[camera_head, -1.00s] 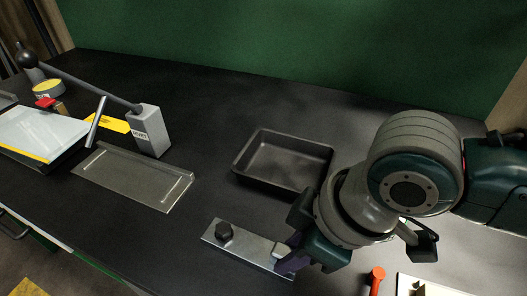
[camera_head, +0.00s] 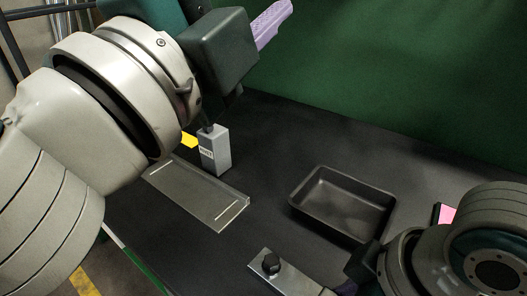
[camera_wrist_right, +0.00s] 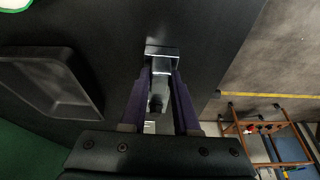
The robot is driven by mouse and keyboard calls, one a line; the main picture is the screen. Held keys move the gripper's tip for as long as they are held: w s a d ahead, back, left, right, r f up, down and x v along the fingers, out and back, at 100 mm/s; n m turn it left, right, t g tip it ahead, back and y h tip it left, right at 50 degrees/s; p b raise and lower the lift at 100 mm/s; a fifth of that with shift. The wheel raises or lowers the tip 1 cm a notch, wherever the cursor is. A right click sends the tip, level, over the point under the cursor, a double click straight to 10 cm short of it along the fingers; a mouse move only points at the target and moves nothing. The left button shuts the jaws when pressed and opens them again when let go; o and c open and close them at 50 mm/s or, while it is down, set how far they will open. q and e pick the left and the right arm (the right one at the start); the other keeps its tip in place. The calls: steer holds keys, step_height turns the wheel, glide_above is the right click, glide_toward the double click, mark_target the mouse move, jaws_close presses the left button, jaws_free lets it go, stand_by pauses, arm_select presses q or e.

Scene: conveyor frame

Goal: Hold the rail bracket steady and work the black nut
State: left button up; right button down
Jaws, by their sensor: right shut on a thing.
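The rail bracket (camera_head: 296,281) is a flat silver plate at the bottom of the head view, cut off by the frame edge. The black nut (camera_head: 271,262) stands upright on its left end. My right gripper (camera_wrist_right: 162,74) is shut on the bracket, its purple fingers on either side of a silver part (camera_wrist_right: 162,52) in the wrist view. A dark piece shows between these fingers; I cannot tell what it is. My left gripper (camera_head: 276,18) is raised at the top, well away from the nut; its purple fingers overlap, hiding whether they are open.
An empty dark tray (camera_head: 343,205) stands behind the bracket; it shows also in the wrist view (camera_wrist_right: 50,85). Bare black table separates the plate from the bracket.

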arm_select(q)
steer(key=s+d+f+m+g+h, duration=0.35)
steer(key=d+m+g, duration=0.25)
steer(key=m, duration=0.3)
steer(key=s+d+f+m+g+h, duration=0.2)
steer(key=d+f+m+g, duration=0.3)
steer(key=m, duration=0.4)
steer(key=m+g+y, duration=0.6)
steer(key=m+y, duration=0.1)
steer(key=y, duration=0.5)
glide_above(270, 261)
steer(key=s+a, duration=0.1)
steer(key=a, duration=0.1)
step_height(270, 261, down, 19)
steer(key=x, duration=0.4)
steer(key=shift+d, duration=0.1)
steer(key=shift+f, duration=0.1)
steer(key=shift+c, duration=0.5)
jaws_close()
